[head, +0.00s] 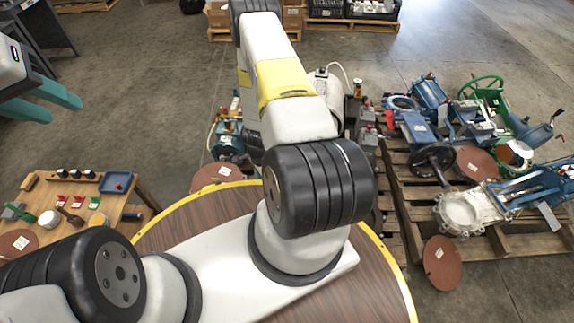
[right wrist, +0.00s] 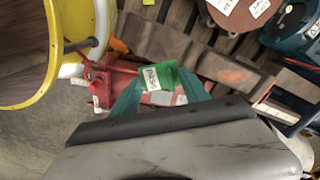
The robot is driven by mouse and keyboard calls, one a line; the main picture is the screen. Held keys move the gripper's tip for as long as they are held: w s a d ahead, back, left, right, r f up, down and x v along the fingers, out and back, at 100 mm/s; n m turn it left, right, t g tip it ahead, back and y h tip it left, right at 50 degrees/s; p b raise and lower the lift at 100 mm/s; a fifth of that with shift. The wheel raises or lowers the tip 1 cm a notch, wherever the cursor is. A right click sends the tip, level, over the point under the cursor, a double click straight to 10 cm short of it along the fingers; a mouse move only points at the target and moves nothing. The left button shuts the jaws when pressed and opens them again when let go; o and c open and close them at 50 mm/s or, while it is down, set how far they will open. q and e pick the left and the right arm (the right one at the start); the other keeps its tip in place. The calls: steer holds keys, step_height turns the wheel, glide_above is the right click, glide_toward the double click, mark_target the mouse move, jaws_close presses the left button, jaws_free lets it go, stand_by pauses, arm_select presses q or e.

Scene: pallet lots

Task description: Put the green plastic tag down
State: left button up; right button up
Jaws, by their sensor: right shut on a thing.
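The green plastic tag (right wrist: 170,72), with a white printed label on it, is between the teal fingertips of my right gripper (right wrist: 160,84) in the right wrist view. The gripper is shut on it. Red machine parts (right wrist: 112,90) lie behind and below the tag; I cannot tell whether the tag touches them. The right gripper is hidden in the head view behind my arm. My left gripper (head: 62,105) is at the left edge of the head view, its teal fingers apart and nothing between them.
A wooden table (head: 140,195) at the left bears small red and green pieces and a blue tray (head: 116,182). A round brown table (head: 385,290) with a yellow rim lies under my arm. Pallets (head: 400,180) of valves and machine parts stand at the right.

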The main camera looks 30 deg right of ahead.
steer(key=s+d+f+m, duration=0.1)
steer(key=s+f+m, duration=0.1)
steer(key=s+f, duration=0.2)
steer(key=s+d+f+m, duration=0.2)
steer(key=s+f, duration=0.3)
steer(key=f, duration=0.6)
steer(key=shift+s+m, duration=0.3)
steer(key=shift+m, duration=0.1)
steer(key=w+d, duration=0.2)
steer(key=d, duration=0.2)
steer(key=w+d+f, duration=0.1)
steer(key=w+d, duration=0.2)
steer(key=d, duration=0.2)
steer(key=w+d, duration=0.2)
steer(key=d, duration=0.2)
steer(key=shift+w+d+f, duration=0.25)
steer(key=shift+d+f, duration=0.05)
steer(key=shift+f, duration=0.05)
jaws_close()
steer(key=shift+d+f, duration=0.15)
steer(key=shift+f, duration=1.65)
steer(key=o, duration=1.3)
jaws_free()
steer(key=shift+w+r, duration=0.1)
steer(key=shift+r, duration=0.05)
